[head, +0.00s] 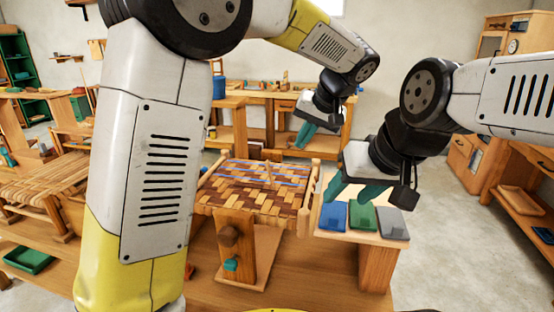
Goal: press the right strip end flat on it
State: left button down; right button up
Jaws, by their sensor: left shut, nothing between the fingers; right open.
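The woven bark seat (250,208), in brown and tan checks, sits in the middle of the head view on a wooden frame. Blue strips (262,172) lie across its far half. A thin tan piece (268,174) stands up near the middle of the weave; I cannot tell whether it is a strip end. My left gripper (304,134) is shut and empty, raised above and beyond the seat's far right corner. My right gripper (353,194) is open and empty to the right of the seat, its teal fingers pointing down.
Blue (333,217), green (362,218) and grey (392,223) trays stand on a small wooden stand (375,263) right of the seat, close to my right gripper. A second woven piece (40,183) lies at left. Workbenches line the back. My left arm hides part of the left side.

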pick_arm(q)
send_near(270, 170)
notch_tip(270, 170, down, 4)
jog(key=w+d, duration=0.2)
jog(key=a, duration=0.2)
jog(key=w+a, duration=0.1)
jog(key=shift+a+f, duration=0.2)
jog(key=shift+f, duration=0.15)
